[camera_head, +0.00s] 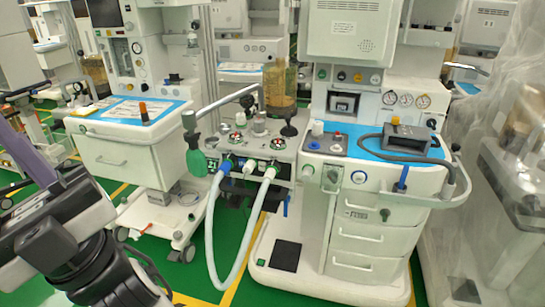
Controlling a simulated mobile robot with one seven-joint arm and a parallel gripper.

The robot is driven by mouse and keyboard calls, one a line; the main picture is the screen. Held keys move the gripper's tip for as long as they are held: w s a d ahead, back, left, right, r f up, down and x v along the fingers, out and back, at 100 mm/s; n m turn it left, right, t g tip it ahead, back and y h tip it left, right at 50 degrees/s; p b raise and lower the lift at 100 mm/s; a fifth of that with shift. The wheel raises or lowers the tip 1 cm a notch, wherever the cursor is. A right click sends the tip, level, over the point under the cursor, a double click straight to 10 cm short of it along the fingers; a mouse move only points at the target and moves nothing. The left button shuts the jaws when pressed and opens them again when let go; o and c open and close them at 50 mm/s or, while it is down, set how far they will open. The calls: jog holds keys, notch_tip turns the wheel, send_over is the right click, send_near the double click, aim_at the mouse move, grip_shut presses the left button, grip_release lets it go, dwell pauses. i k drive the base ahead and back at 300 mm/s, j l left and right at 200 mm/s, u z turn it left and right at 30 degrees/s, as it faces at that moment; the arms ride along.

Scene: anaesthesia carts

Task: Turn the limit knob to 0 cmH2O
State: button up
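The centre cart carries a grey breathing block (262,152) with small round knobs and dials on top. A pale knob (240,119) stands at its left, with a small dial (236,138) below it. A black knob (289,130) sits at its right end. I cannot tell which of these is the limit knob, and any scale or pointer is too small to read. My arm (70,235) shows dark and grey at the lower left, well apart from the block. I cannot make out my gripper in this view.
Two corrugated hoses (215,230) hang in front of the block, and a green bag (195,160) hangs at its left. A second cart (130,150) stands at the left. A plastic-draped machine (500,170) stands at the right. Green floor (200,285) is open in front.

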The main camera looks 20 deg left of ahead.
aim_at(259, 124)
jog(key=i+u, duration=0.15)
jog(key=u, duration=0.5)
jog(key=i+l+u, duration=0.5)
jog(key=l, duration=0.4)
jog(key=i+l, duration=0.65)
jog(key=l, duration=0.25)
